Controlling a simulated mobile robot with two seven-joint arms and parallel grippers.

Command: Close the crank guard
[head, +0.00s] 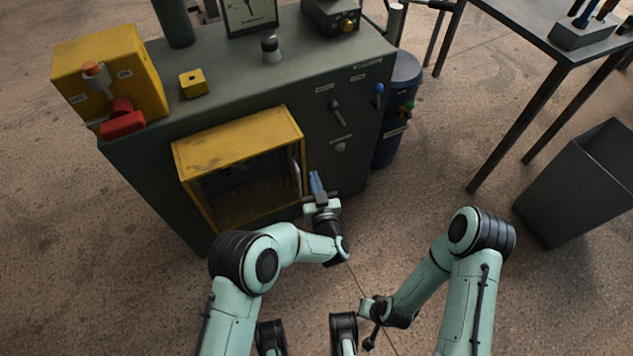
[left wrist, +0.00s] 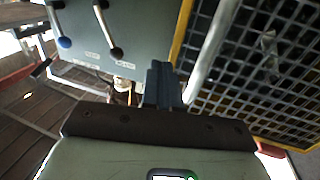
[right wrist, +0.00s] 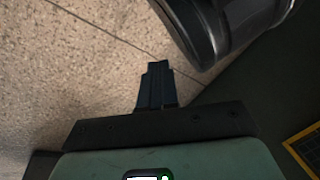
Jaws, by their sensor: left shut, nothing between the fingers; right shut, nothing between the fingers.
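The crank guard (head: 238,148) is a yellow-framed box with a dark mesh front, on the front of the green cabinet. A pale bar handle (head: 298,165) runs along its right side. I cannot tell whether the guard stands slightly ajar. My left gripper (head: 316,183) is shut and empty, just right of the handle. In the left wrist view its blue fingers (left wrist: 163,82) point up beside the handle (left wrist: 210,50), with the mesh (left wrist: 260,70) to the right; contact is unclear. My right gripper's shut, empty fingers (right wrist: 155,85) show in the right wrist view, above the floor.
The cabinet (head: 350,130) carries small levers right of the guard and a yellow switch box (head: 110,75) with a red part at left. A blue barrel (head: 400,90) stands behind its right side. A grey bin (head: 580,180) and a table (head: 535,25) stand at right.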

